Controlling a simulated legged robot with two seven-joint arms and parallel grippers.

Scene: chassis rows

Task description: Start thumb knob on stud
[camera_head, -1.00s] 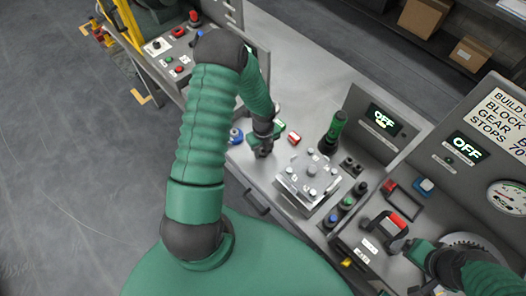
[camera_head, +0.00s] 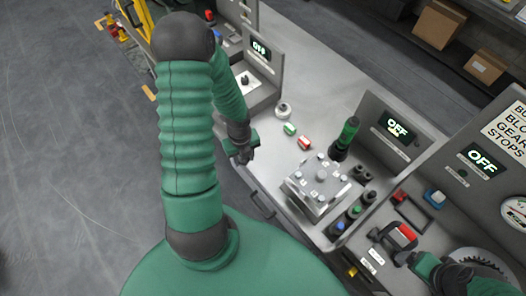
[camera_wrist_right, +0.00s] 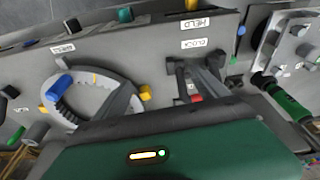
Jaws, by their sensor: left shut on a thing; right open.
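The silver block (camera_head: 318,186) with several round-topped studs (camera_head: 321,174) stands on the bench, tilted in the head view. My left gripper (camera_head: 243,152) is at the bench's left edge, left of the block and apart from it. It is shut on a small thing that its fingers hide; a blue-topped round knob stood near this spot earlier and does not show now. My right gripper (camera_head: 418,262) is open beside the black handle with a red top (camera_head: 400,236). The block also shows at the right of the right wrist view (camera_wrist_right: 290,50).
A green-handled tool (camera_head: 346,136) stands behind the block. Coloured buttons (camera_head: 353,212) are at its right. A grey ring-shaped part (camera_head: 284,109) stands farther back.

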